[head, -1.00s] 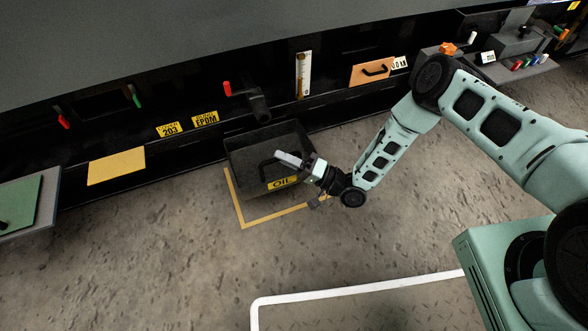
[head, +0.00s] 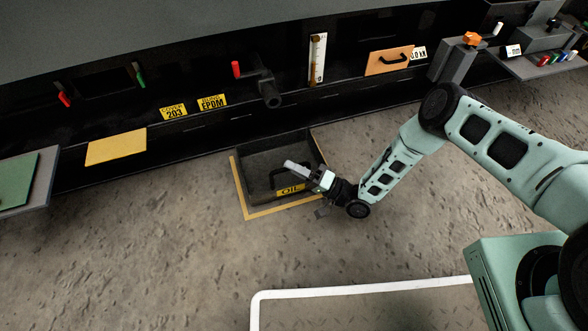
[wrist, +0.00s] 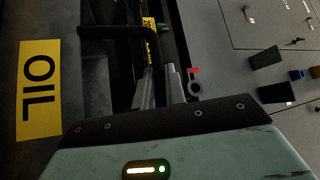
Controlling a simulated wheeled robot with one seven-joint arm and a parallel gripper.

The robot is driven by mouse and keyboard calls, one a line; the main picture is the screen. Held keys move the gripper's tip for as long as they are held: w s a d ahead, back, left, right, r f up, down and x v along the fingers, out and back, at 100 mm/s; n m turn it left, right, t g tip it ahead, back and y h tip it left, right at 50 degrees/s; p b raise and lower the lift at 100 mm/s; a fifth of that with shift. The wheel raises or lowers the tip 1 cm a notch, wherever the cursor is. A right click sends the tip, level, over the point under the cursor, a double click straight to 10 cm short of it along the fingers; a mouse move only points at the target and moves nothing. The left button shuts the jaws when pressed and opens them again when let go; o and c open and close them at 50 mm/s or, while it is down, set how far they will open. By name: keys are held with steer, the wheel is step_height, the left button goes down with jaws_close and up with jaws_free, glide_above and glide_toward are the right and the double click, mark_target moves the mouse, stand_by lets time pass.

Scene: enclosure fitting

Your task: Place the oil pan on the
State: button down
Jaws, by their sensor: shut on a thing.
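The oil pan (head: 262,160) is a dark open tray with a yellow OIL label (head: 290,190) on its near wall and a black handle. In the head view it sits within the yellow corner outline (head: 240,195) on the floor; I cannot tell whether its base touches the floor. My gripper (head: 291,169) is at the pan's near right side, shut on the handle. In the wrist view the handle (wrist: 125,32) runs to the fingers (wrist: 160,88), and the OIL label (wrist: 39,90) shows at the left. The fingertips' contact is partly hidden.
A drain spout (head: 268,92) with a red lever sticks out above the pan. An orange panel (head: 388,60) and a yellow plate (head: 116,147) flank it. The floor (head: 170,240) in front is clear, with a white line (head: 360,288).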

steer(key=shift+r, duration=0.1)
steer(key=c, duration=1.8)
jaws_free()
steer(key=o, duration=0.3)
steer(key=shift+o, duration=0.2)
steer(key=b+v, duration=0.1)
steer(key=v, duration=1.1)
